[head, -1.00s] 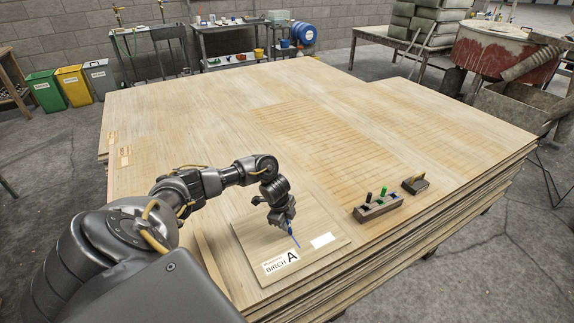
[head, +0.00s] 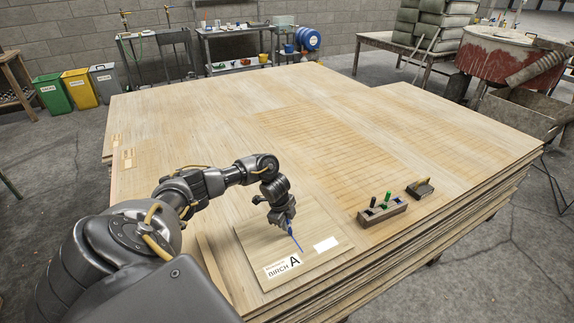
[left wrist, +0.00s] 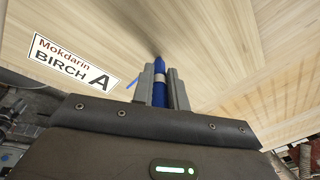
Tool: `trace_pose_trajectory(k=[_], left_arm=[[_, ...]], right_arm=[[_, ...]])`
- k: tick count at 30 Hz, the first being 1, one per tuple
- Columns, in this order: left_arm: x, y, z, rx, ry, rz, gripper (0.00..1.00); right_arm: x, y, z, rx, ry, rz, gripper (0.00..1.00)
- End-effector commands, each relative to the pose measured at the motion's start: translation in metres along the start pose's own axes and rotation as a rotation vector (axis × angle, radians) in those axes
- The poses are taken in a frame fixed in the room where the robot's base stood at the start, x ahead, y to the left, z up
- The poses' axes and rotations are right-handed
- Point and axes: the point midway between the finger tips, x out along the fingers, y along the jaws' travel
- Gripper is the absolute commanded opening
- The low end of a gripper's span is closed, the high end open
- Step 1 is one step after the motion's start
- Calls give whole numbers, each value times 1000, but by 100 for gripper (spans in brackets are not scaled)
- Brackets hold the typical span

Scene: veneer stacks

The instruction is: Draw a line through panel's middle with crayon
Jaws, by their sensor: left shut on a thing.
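The panel (head: 262,240) is a square pale wood board lying flat on the near end of a veneer stack. It bears a white "BIRCH A" label (head: 282,267) and a blank white label (head: 326,244). My left gripper (head: 288,221) is over the panel, shut on a blue crayon (head: 296,237) that points down at a tilt. The crayon also shows between the fingers in the left wrist view (left wrist: 160,92). Its tip is close to the panel; I cannot tell whether it touches. A short blue streak (left wrist: 132,83) shows left of the fingers there. My right gripper is not in view.
A wooden block (head: 383,214) holding black, green and blue pieces stands right of the panel. A smaller dark block (head: 420,189) with a yellow piece is beyond it. The wide veneer stack top (head: 220,120) is otherwise largely clear. Bins and benches stand far behind.

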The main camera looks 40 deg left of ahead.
Motion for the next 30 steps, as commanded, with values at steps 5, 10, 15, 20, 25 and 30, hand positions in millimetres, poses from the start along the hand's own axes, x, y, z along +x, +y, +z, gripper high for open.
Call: trace_pose_trajectory(k=[5,10,15,20,25,30], left_arm=[[0,-3,4,-1,1,-1,0],[0,-3,5,-1,1,-1,0],[0,-4,5,-1,0,-1,0],[0,-5,8,-2,0,-1,0],[1,-8,12,-1,-1,-1,0],[1,-12,18,-2,-1,-1,0]], right_arm=[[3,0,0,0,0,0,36],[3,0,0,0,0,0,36],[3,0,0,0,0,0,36],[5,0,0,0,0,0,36],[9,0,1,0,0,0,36],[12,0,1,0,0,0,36]])
